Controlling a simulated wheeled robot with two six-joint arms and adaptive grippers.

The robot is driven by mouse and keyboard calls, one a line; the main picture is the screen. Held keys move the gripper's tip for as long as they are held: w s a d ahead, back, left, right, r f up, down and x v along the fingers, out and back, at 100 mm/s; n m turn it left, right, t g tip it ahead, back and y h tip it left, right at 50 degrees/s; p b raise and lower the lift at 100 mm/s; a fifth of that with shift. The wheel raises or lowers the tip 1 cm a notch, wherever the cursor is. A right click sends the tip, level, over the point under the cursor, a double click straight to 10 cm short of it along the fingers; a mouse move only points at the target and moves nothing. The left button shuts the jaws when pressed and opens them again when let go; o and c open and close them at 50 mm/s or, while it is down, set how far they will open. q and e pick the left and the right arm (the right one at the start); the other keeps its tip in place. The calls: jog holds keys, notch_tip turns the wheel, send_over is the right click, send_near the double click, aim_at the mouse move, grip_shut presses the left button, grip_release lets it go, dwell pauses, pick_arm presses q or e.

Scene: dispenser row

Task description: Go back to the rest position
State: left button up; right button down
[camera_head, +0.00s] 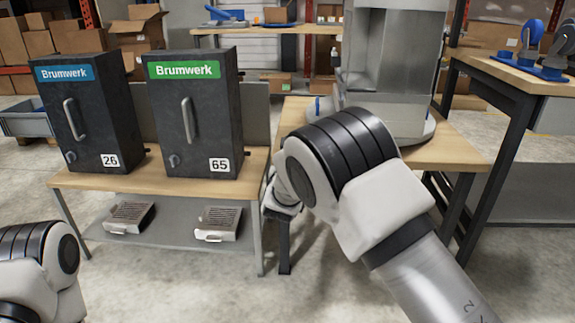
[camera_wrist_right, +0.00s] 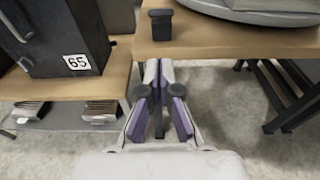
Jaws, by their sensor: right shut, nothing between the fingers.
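My right gripper (camera_wrist_right: 158,70) shows in the right wrist view with its purple-sided fingers together and nothing between them. It points at the front of the wooden table and appears apart from it. In the head view my right arm bends in front of this table (camera_head: 455,150), and its gripper is mostly hidden behind the arm. My left arm shows at the lower left of the head view, but its gripper is out of frame.
Two dark dispensers, number 26 (camera_head: 88,110) and number 65 (camera_head: 195,115), stand on the left bench (camera_head: 150,183). A grey machine (camera_head: 400,75) stands on the wooden table. A small black block (camera_wrist_right: 160,24) is at that table's front edge. Concrete floor lies open in front.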

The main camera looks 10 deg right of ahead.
jog(key=shift+s+a, duration=0.1)
jog(key=shift+s, duration=0.35)
